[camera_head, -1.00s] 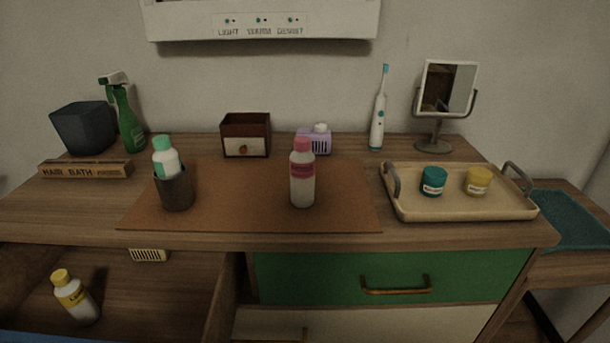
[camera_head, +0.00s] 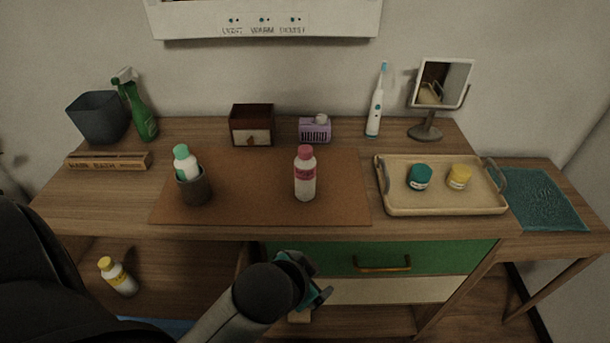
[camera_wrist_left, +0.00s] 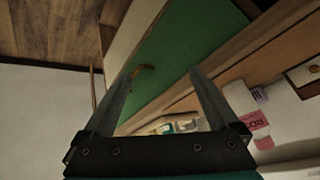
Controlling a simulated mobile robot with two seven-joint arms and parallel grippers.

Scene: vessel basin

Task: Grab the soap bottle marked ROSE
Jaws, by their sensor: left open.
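The bottle marked ROSE (camera_head: 305,178) has a pink cap and a pink label over a pale body. It stands upright on the brown mat (camera_head: 235,206) on the counter. My right gripper is not in view.
A green-capped bottle (camera_head: 182,158) stands in a dark cup (camera_head: 194,188) left of the pink one. A tray (camera_head: 440,208) holds two jars at right. The green drawer (camera_head: 340,260) is shut below the counter.

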